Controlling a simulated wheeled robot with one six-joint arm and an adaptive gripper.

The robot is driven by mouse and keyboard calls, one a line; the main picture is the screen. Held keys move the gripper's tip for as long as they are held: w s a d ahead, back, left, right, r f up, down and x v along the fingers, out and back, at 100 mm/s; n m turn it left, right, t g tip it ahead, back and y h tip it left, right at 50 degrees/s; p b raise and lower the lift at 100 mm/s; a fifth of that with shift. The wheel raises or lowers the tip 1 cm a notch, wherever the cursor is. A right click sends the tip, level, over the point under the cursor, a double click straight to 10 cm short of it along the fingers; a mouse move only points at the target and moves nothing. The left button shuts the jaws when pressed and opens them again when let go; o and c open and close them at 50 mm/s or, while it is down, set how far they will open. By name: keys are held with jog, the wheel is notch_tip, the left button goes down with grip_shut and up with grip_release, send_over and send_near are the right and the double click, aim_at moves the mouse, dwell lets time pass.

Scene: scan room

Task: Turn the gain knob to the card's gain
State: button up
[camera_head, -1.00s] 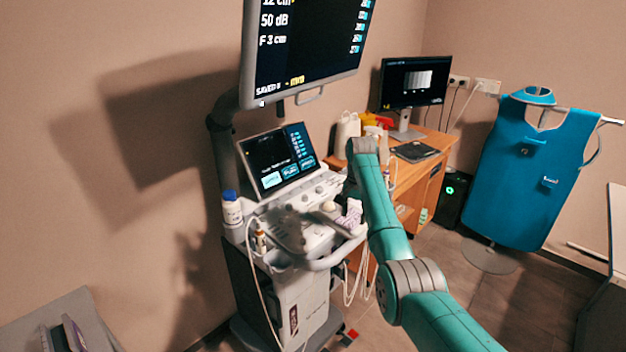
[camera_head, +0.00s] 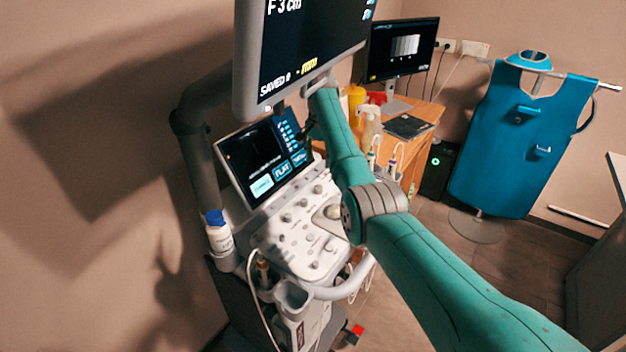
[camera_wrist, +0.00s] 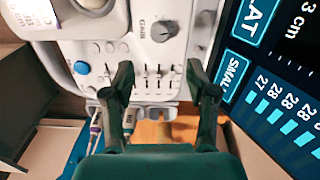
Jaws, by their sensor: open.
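In the head view, the ultrasound console's panel (camera_head: 290,240) shows several knobs, but I cannot tell which is gain. My arm reaches up beside the console's touchscreen (camera_head: 265,160). I cannot make out a card in either view.
The large upper monitor (camera_head: 305,50) hangs close to my arm. The touchscreen's edge (camera_wrist: 222,60) is near the right finger. A blue button (camera_wrist: 82,67) lies left. A white bottle (camera_head: 218,235) stands at the console's left; a wooden desk (camera_head: 422,130) is behind.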

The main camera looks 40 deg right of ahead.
aim_at(319, 186)
notch_tip(319, 186, down, 10)
jog(key=shift+f, duration=0.2)
dwell(0.3)
grip_shut()
